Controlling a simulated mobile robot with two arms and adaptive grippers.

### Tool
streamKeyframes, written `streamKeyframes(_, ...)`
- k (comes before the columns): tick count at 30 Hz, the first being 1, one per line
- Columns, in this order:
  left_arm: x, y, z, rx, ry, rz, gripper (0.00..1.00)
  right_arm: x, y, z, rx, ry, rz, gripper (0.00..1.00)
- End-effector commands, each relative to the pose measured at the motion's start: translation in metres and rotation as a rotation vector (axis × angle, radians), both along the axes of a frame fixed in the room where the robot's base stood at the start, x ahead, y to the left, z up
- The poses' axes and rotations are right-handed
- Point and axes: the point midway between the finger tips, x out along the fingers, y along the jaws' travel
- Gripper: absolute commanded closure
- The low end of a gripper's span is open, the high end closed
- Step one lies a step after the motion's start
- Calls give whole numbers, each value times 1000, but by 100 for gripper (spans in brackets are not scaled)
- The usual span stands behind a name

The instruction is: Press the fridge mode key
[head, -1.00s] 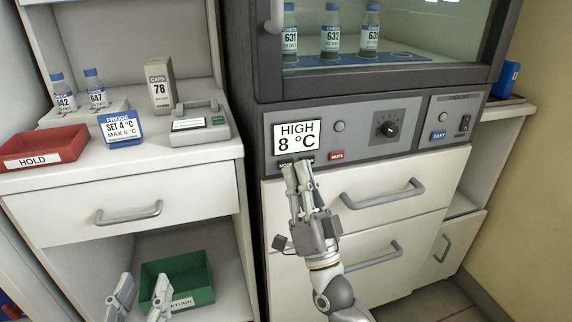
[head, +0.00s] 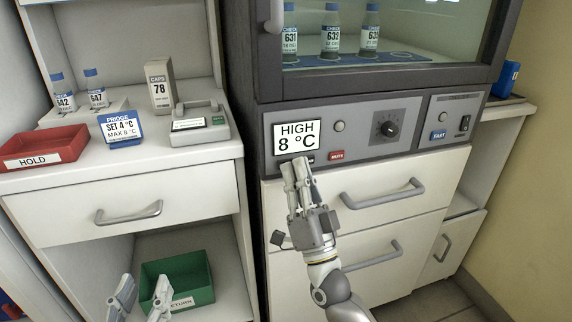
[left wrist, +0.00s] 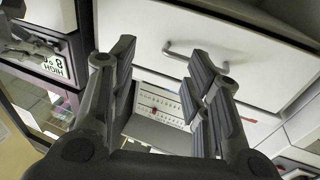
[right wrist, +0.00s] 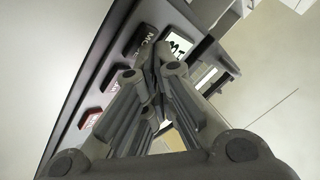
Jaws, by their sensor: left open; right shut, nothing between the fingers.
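The fridge panel display (head: 297,137) reads HIGH 8 °C. A dark key marked MODE (right wrist: 138,42) shows in the right wrist view; in the head view my right gripper covers most of that spot under the display. My right gripper (head: 294,163) is shut and empty, its fingertips just below the display. In the right wrist view its fingertips (right wrist: 150,55) overlap the edge of the MODE key; I cannot tell whether they touch it. My left gripper (head: 145,283) is open and empty, low in front of the left cabinet.
A second dark key (right wrist: 110,74) and a red MUTE key (head: 337,155) sit beside it. A knob (head: 388,129) and a blue FAST key (head: 438,135) are farther right. A drawer handle (head: 383,194) juts out below. A green bin (head: 196,276) stands near my left gripper.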

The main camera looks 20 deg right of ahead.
Motion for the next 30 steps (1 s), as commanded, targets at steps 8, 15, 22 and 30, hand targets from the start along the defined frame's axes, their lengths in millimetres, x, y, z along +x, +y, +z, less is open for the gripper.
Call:
streamKeyframes(8, 0, 0, 1, -1, -4, 0, 55, 3, 0, 1, 0, -1, 0, 100)
streamKeyframes(15, 0, 0, 1, -1, -5, 0, 55, 3, 0, 0, 1, -1, 0, 100)
streamKeyframes(22, 0, 0, -5, 8, 31, 0, 55, -1, 0, 0, 0, 1, 0, 100)
streamKeyframes(30, -2, 4, -25, 34, 131, 7, 55, -9, 0, 0, 0, 0, 0, 100)
